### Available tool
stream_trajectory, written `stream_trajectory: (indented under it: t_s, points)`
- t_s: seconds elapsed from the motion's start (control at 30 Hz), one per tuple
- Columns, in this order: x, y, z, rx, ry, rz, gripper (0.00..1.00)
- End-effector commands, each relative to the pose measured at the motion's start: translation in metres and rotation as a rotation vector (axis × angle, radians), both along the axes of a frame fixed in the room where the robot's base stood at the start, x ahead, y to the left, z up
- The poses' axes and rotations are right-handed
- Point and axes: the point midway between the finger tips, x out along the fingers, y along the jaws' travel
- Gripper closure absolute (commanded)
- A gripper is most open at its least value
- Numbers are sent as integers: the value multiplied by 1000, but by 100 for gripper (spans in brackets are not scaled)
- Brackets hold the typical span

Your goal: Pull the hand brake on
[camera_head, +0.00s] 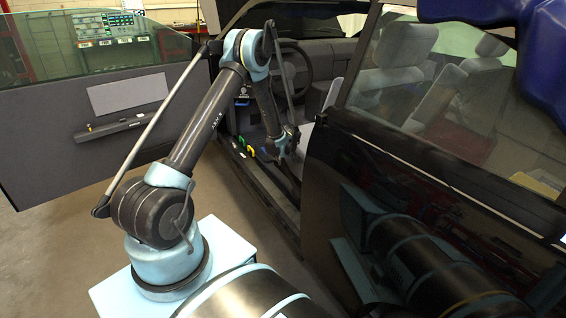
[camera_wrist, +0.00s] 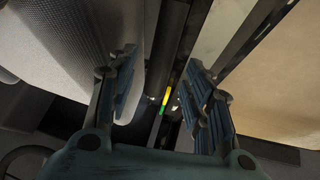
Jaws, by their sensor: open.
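My gripper (camera_wrist: 160,82) is open, with its two ribbed fingers wide apart and nothing between them that it touches for certain. In the head view my gripper (camera_head: 284,152) is inside the open front doorway, low beside the seat. In the wrist view a long dark bar or channel (camera_wrist: 171,40) runs between the fingers, beside the light grey seat (camera_wrist: 105,25). I cannot tell whether the hand brake lever is part of it. A small yellow piece (camera_wrist: 167,95) and a green piece (camera_wrist: 162,110) show low between the fingers; they look like small handles near the sill.
The open front door (camera_head: 125,95) stands at the left. The steering wheel (camera_head: 295,68) is deeper inside. The dark rear door (camera_head: 400,215) with its window closes off the right. The sill (camera_head: 262,182) runs below my forearm; the floor (camera_head: 110,215) at left is clear.

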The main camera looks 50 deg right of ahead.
Motion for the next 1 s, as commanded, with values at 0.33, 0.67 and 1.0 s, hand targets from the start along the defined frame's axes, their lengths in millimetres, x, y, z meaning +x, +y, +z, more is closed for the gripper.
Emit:
stream_trajectory:
  t_s: [0.33, 0.67, 1.0]
  points:
    - [-25, 19, 44, 0, 0, -1, 54]
    - [-35, 28, 63, 0, 0, 1, 54]
    - [-34, 29, 64, -1, 1, 3, 54]
